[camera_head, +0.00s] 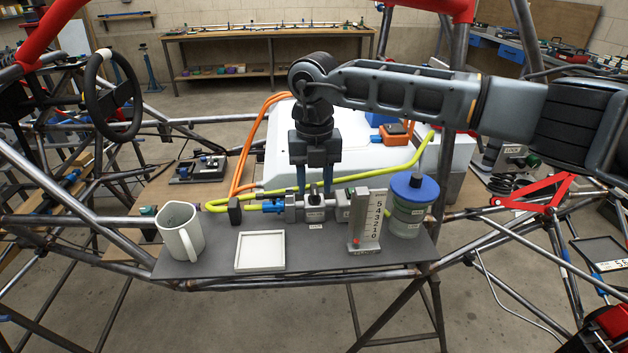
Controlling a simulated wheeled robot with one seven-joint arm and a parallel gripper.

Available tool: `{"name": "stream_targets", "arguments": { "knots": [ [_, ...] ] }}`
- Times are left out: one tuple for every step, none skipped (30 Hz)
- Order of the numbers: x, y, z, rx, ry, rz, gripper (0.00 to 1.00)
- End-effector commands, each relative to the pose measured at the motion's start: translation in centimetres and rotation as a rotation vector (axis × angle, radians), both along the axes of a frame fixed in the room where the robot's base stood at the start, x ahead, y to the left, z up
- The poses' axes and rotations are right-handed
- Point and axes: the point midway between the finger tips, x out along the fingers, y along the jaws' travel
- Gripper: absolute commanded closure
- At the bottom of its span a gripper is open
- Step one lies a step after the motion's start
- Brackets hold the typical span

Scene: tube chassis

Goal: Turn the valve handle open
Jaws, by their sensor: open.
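A grey metal valve body (315,214) lies in a line of fittings on the dark shelf. A small dark handle (314,190) stands up from its top. My gripper (314,191) points straight down over the valve. Its two blue fingers are apart, one to the left and one to the right of the handle. I cannot tell whether either finger touches it. A blue fitting (272,207) joins the valve's left side, beside a black block (235,210).
On the shelf (205,265) stand a white mug (181,232), a shallow white tray (260,252), a numbered gauge (368,222) and a blue-lidded jar (409,208). Yellow (425,155) and orange hoses run behind. Chassis tubes surround the shelf.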

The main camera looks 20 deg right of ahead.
Motion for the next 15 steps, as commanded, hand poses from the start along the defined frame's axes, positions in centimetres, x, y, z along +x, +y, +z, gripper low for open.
{"name": "stream_targets", "arguments": {
  "knots": [
    [-0.01,0.01,-0.28,0.000,0.000,0.000,0.57],
    [0.00,0.01,-0.40,0.000,0.000,0.000,0.57],
    [0.01,0.00,-0.52,0.000,-0.001,0.001,0.57],
    [0.01,0.00,-0.58,0.000,-0.001,0.001,0.57],
    [0.01,0.01,-0.61,0.000,-0.001,0.001,0.57],
    [0.01,0.01,-0.63,0.000,-0.001,0.001,0.57],
    [0.01,0.01,-0.63,0.000,-0.001,0.001,0.57],
    [0.01,0.01,-0.63,0.000,-0.001,0.001,0.57],
    [0.01,0.01,-0.63,0.000,-0.001,0.001,0.57],
    [0.01,0.02,-0.63,0.000,-0.001,0.001,0.57],
    [0.01,0.02,-0.62,0.000,-0.001,0.001,0.58],
    [0.01,0.02,-0.62,0.000,-0.001,0.001,0.62],
    [0.01,0.02,-0.61,0.000,-0.001,0.001,0.65],
    [0.01,0.02,-0.61,0.000,-0.001,0.001,0.68],
    [0.01,0.02,-0.61,0.000,-0.001,0.001,0.72]
  ]
}}
